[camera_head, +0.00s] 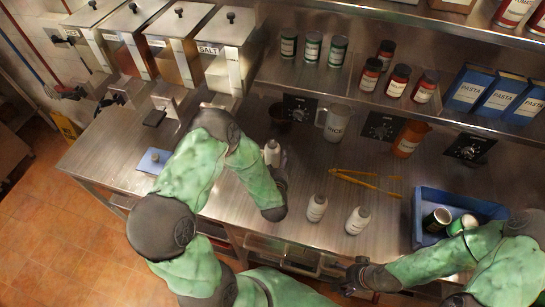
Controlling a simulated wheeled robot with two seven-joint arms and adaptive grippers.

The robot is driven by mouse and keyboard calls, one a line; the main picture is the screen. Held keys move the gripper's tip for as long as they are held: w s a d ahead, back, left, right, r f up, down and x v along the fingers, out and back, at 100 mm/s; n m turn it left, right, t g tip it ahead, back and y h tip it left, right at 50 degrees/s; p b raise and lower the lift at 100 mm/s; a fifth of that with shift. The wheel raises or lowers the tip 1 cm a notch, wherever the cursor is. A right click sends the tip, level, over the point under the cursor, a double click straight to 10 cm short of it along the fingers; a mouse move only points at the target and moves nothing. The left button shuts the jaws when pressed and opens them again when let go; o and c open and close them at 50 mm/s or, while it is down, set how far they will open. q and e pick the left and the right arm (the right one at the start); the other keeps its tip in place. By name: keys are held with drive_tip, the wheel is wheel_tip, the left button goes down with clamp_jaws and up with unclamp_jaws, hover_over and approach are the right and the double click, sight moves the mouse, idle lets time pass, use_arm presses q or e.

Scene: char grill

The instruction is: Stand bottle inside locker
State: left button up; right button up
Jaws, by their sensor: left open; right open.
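A white bottle (272,152) stands on the steel counter right beside my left gripper (281,172). The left gripper is open, and the forearm partly hides it; I cannot tell whether a finger touches the bottle. Two more white bottles with dark-printed labels, one on the left (317,208) and one on the right (357,221), stand upright near the counter's front edge. My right gripper (357,277) is open and empty, low in front of the counter. No locker can be clearly made out. A blue crate (427,203) at the right holds green-labelled cans.
Yellow tongs (365,180), a clear jug (336,122) and an orange bottle (408,140) lie or stand on the counter (330,165). Shelves with cans, jars and blue pasta boxes (470,90) run behind. Lidded dispensers (226,45) stand at back left.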

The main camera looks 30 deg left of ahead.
sight(275, 155)
use_arm(q)
drive_tip(key=x, duration=0.7)
drive_tip(key=shift+a+f, duration=0.2)
drive_tip(key=shift+f, duration=0.2)
drive_tip(key=shift+r, duration=0.1)
drive_tip(key=c, duration=1.4)
